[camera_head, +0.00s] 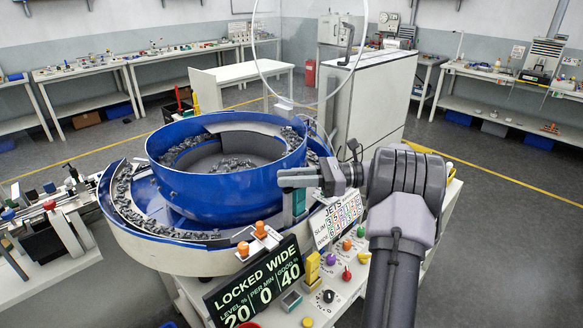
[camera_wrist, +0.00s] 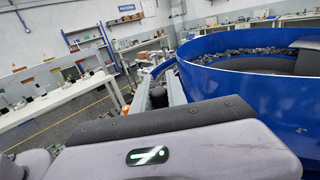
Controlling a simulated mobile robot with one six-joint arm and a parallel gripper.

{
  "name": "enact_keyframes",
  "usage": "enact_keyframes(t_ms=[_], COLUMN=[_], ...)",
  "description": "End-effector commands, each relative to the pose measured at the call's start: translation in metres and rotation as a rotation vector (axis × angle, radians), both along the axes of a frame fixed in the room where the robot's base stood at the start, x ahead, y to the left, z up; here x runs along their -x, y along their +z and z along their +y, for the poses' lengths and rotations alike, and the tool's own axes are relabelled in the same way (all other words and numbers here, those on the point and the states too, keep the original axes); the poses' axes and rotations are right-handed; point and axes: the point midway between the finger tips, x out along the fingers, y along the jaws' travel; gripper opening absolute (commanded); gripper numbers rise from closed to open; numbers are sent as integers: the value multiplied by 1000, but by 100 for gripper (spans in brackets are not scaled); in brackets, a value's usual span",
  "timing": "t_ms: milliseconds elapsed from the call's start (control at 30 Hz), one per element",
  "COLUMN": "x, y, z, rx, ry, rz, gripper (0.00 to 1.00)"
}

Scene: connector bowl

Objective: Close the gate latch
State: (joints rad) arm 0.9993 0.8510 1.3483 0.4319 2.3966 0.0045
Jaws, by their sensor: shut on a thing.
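My gripper (camera_head: 290,179) is at the right front of the blue bowl (camera_head: 225,187), with its fingers pointing left beside the bowl's outer wall. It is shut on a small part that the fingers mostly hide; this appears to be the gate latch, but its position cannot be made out. A teal upright piece (camera_head: 299,202) shows just below the fingers. In the wrist view, the grey gripper body fills the bottom, and the fingers (camera_wrist: 162,95) reach away beside the blue bowl wall (camera_wrist: 250,95). The dark display (camera_head: 262,288) reads "LOCKED WIDE", with 20, 0 and 40 below.
Dark small parts lie in the bowl and on the pale outer track (camera_head: 125,205). Orange-topped knobs (camera_head: 260,229) stand in front of the bowl. A white cabinet (camera_head: 370,100) stands behind.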

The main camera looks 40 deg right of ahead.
Motion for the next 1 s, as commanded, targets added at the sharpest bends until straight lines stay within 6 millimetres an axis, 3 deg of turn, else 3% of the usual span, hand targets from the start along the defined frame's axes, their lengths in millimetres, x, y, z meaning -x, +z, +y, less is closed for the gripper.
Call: enact_keyframes(t_ms=[400,1000], x=[-3,-3], y=[4,1], z=[3,4], rx=[-1,0], ry=[202,241], rz=[1,0], gripper=[0,0])
